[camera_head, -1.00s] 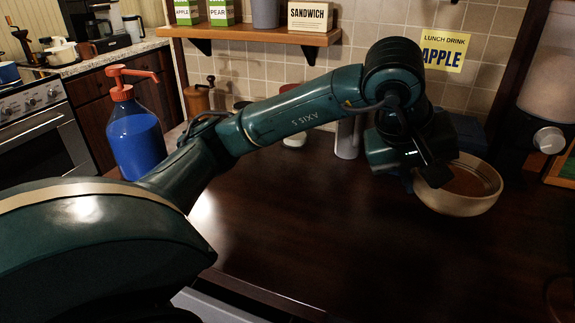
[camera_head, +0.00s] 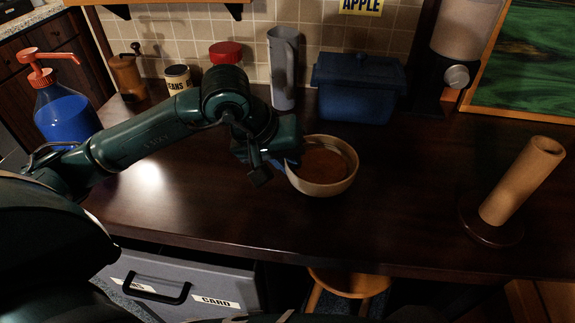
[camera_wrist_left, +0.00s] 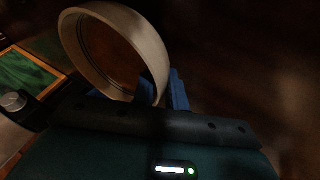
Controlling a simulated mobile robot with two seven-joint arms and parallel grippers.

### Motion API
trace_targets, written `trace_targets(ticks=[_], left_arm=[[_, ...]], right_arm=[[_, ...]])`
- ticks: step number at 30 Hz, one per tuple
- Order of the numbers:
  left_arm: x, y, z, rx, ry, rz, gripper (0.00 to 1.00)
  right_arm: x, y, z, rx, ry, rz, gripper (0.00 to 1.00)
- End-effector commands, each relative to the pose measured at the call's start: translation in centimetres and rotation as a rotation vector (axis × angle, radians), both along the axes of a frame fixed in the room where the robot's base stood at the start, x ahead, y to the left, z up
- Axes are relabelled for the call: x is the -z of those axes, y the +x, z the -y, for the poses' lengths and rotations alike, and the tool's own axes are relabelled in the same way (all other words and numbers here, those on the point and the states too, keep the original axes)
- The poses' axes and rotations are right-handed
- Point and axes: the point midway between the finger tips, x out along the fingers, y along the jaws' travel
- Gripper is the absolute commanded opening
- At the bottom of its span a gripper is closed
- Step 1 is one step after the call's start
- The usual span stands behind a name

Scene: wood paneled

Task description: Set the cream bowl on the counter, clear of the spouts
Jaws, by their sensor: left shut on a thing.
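The cream bowl (camera_head: 338,188) is over the middle of the dark wooden counter (camera_head: 420,205), about upright, with a brown inside. My left gripper (camera_head: 280,161) is shut on its left wall. I cannot tell whether its base touches the counter. In the left wrist view the bowl's pale rim (camera_wrist_left: 152,48) is beside the blue fingers (camera_wrist_left: 178,92). The dispenser (camera_head: 467,35) with a round knob stands at the back right, apart from the bowl. Its spout is not clearly visible. My right gripper is not in view.
A blue lidded box (camera_head: 355,90) and a grey pitcher (camera_head: 284,70) stand behind the bowl. A tilted wooden cylinder on a round base (camera_head: 520,182) is at the right. A blue pump bottle (camera_head: 66,118) is at the left. The counter in front of and right of the bowl is clear.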

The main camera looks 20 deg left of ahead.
Motion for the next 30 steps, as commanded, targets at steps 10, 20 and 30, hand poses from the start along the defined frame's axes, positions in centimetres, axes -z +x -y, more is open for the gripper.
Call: trace_targets(ticks=[10,20,30], left_arm=[[1.5,0.1,0.0,-0.001,-0.001,0.004,0.00],[1.8,0.0,0.0,-0.001,0.000,0.002,0.25],[1.8,0.0,0.0,0.000,0.000,0.001,0.36]], right_arm=[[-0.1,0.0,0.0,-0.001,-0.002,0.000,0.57],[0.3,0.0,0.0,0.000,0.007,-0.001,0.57],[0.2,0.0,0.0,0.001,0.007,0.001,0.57]])
